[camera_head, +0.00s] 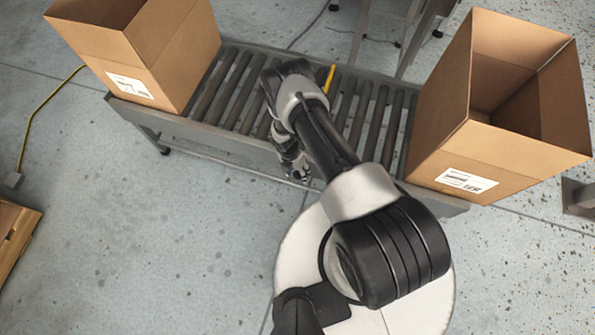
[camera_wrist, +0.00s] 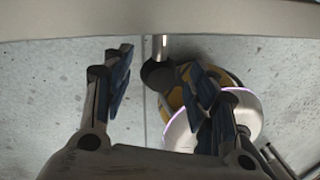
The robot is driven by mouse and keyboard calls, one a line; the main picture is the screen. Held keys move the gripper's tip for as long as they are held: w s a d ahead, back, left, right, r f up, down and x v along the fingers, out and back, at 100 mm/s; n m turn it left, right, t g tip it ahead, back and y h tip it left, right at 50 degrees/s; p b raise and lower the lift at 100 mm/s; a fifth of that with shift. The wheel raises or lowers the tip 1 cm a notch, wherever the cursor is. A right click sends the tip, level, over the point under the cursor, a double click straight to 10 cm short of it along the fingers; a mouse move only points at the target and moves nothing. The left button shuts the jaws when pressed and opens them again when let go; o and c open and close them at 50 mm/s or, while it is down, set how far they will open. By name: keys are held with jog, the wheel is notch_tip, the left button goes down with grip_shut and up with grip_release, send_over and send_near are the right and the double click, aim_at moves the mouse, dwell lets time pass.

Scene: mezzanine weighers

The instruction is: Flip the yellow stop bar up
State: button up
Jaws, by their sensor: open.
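The yellow stop bar (camera_head: 329,79) shows as a short, slim piece by the far side of the roller conveyor (camera_head: 237,146), between two boxes. Part of it is hidden behind my arm, and I cannot tell its full tilt. My gripper (camera_head: 297,172) hangs at the conveyor's near side, apart from the bar, with my arm arching over the rollers. In the wrist view my gripper (camera_wrist: 163,74) has its two fingers spread with nothing held between them. The stop bar cannot be made out in the wrist view.
An open cardboard box (camera_head: 150,50) stands on the conveyor's left end, another (camera_head: 465,150) on its right end. Bare rollers (camera_head: 375,115) lie between them. A wooden crate (camera_head: 15,235) sits at the lower left. A yellow cable (camera_head: 38,112) lies on the floor.

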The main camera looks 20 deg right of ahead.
notch_tip(320, 180, up, 12)
jog(key=w+a, duration=0.1)
jog(key=shift+w+a, duration=0.3)
dwell(0.3)
dwell(0.4)
jog(key=w+r+m+t, duration=0.1)
jog(key=w+r+m, duration=0.2)
jog(key=r, duration=0.6)
jog(key=w+r+m, duration=0.3)
jog(key=r, duration=0.7)
notch_tip(320, 180, up, 18)
jog(key=s+d+m+t, duration=0.2)
jog(key=m, duration=0.5)
jog(key=s+r+m+t, duration=0.1)
jog(key=s+r+m, duration=0.5)
jog(key=s+r, duration=0.45)
jog(key=s+r+m+t+y, duration=0.1)
jog(key=s+r+m+t, duration=0.1)
jog(key=s+r+m, duration=0.5)
jog(key=s, duration=0.5)
jog(key=shift+m+y, duration=0.3)
